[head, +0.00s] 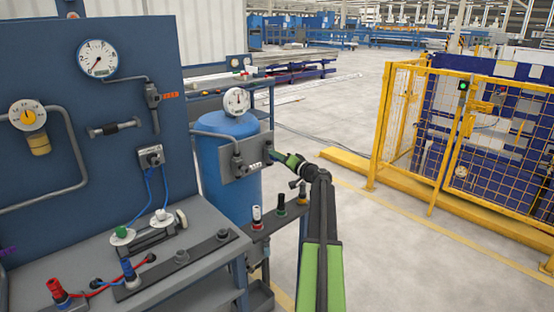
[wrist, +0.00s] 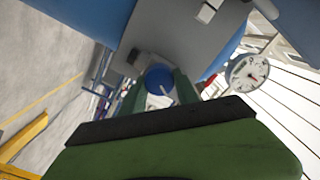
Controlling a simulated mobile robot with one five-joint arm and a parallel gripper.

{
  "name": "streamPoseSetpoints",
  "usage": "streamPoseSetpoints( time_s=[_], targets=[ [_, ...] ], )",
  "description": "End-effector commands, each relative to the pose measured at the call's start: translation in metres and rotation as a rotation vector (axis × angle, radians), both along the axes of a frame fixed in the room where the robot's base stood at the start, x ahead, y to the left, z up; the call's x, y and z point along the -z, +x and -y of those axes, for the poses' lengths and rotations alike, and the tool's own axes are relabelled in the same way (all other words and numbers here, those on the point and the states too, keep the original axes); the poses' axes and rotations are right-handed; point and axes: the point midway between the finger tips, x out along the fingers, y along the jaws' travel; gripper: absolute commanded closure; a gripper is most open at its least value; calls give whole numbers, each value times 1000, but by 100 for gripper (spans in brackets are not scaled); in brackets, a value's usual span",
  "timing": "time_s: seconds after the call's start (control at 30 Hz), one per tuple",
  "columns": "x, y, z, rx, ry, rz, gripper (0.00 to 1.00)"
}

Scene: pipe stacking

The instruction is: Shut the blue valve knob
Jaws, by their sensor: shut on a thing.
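The blue valve knob (wrist: 157,77) shows in the wrist view as a small round blue piece with a white mark, in front of a grey plate (wrist: 180,40). My gripper (wrist: 160,88) has its two green fingers on either side of the knob and is shut on it. In the head view my gripper (head: 274,154) reaches the grey plate (head: 243,160) on the front of a blue tank (head: 212,172). The knob is hidden behind my fingers there. Whether the valve is open or shut I cannot tell.
A round gauge (head: 236,101) sits above the tank, close to my gripper. A blue panel bench (head: 110,120) stands left. A yellow fence (head: 440,140) is right, with open floor between.

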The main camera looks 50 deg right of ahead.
Motion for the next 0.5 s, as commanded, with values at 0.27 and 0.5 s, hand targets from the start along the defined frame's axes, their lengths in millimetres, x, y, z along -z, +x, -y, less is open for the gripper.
streamPoseSetpoints(
  time_s=[0.27, 0.5],
  targets=[
    [-1, 1, 2, 2, 264, 23, 100],
    [0, 1, 3, 3, 491, 40, 100]
  ],
)
